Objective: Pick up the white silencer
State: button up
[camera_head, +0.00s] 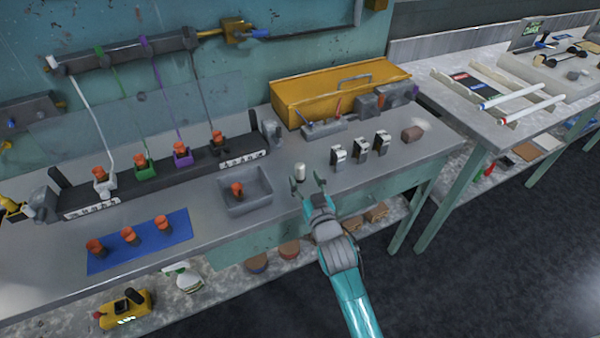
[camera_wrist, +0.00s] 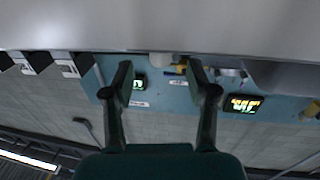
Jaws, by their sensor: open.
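The white silencer (camera_head: 299,172) is a small pale cylinder standing upright on the grey workbench, just beyond my gripper. My gripper (camera_head: 309,186) is open, with its two fingers apart and pointing toward the silencer. The left fingertip is close to it in the head view; I cannot tell whether they touch. In the wrist view, which is upside down, a pale shape that looks like the silencer (camera_wrist: 162,58) shows between the two open fingers (camera_wrist: 158,75). Nothing is held.
A grey tray (camera_head: 261,204) with an orange-topped part stands left of my gripper. Several black-and-white clips (camera_head: 360,148) stand to the right. A blue mat (camera_head: 110,252) with orange-topped parts lies at the left. A yellow toolbox (camera_head: 300,94) stands behind.

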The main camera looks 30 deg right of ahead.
aim_at(302, 172)
jog(key=shift+w+d+f, duration=0.15)
jog(key=shift+w+d, duration=0.05)
jog(key=shift+w, duration=1.05)
jog(key=shift+w+d+f, duration=0.1)
jog(key=shift+w+d, duration=0.05)
jog(key=shift+w, duration=1.1)
jog(key=c, duration=1.1)
